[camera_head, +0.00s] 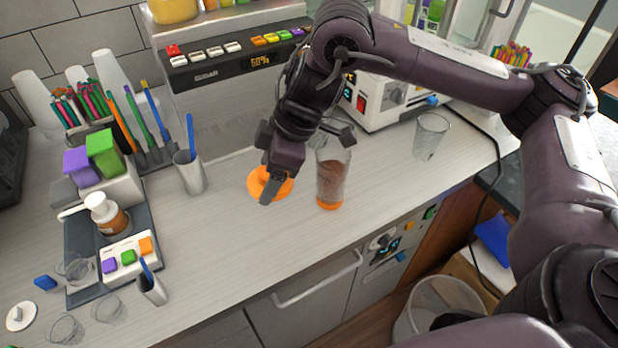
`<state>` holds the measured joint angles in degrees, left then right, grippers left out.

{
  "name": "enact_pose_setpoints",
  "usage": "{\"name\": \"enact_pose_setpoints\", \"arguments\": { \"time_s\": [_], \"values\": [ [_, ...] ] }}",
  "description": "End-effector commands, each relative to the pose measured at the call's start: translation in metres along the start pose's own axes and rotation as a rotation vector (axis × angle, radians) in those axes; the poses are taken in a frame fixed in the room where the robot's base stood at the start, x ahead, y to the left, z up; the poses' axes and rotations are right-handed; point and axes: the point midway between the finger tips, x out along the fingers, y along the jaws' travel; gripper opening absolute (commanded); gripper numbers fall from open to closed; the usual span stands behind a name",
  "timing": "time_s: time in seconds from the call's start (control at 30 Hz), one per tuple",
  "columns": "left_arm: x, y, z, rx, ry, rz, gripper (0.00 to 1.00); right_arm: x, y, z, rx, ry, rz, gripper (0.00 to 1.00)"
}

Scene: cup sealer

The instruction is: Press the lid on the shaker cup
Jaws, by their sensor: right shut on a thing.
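The shaker cup (332,180) is a clear cup with brown contents and an orange base. It stands upright on the counter, right of my right gripper. The orange lid (256,182) is left of the cup and apart from it. My right gripper (269,193) points down at the lid, shut on it. One finger crosses in front of the lid and the other finger is hidden. Whether the lid touches the counter cannot be told. The cup's rim is partly covered by my gripper. My left gripper is not in view.
A sealer machine (378,100) and an empty clear glass (431,135) stand right of the cup. A holder with a blue stick (190,170) stands left of the lid. The counter's front middle is clear.

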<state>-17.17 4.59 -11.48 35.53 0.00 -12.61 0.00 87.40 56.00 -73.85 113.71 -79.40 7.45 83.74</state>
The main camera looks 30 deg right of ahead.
Motion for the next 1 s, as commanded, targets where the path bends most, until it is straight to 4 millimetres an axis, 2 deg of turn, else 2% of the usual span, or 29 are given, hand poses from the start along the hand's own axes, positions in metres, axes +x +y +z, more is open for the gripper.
{"name": "enact_pose_setpoints", "arguments": {
  "time_s": [0.03,0.2,0.4,0.5,0.7,0.93,1.0],
  "values": [
    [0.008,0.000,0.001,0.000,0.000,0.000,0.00,0.013,0.001,0.011,0.092,-0.003,0.042,0.51],
    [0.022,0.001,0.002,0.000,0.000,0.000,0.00,0.039,0.011,0.038,0.477,-0.001,0.219,0.51],
    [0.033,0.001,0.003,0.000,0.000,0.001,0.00,0.057,0.019,0.060,0.833,0.001,0.380,0.51],
    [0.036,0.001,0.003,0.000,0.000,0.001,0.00,0.061,0.021,0.067,0.945,0.001,0.429,0.51],
    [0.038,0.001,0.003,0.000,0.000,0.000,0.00,0.064,0.023,0.072,1.044,0.002,0.470,0.51],
    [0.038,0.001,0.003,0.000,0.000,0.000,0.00,0.063,0.023,0.073,1.049,0.001,0.471,0.51],
    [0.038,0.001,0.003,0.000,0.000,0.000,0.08,0.063,0.023,0.073,1.048,0.001,0.470,0.51]
  ]
}}
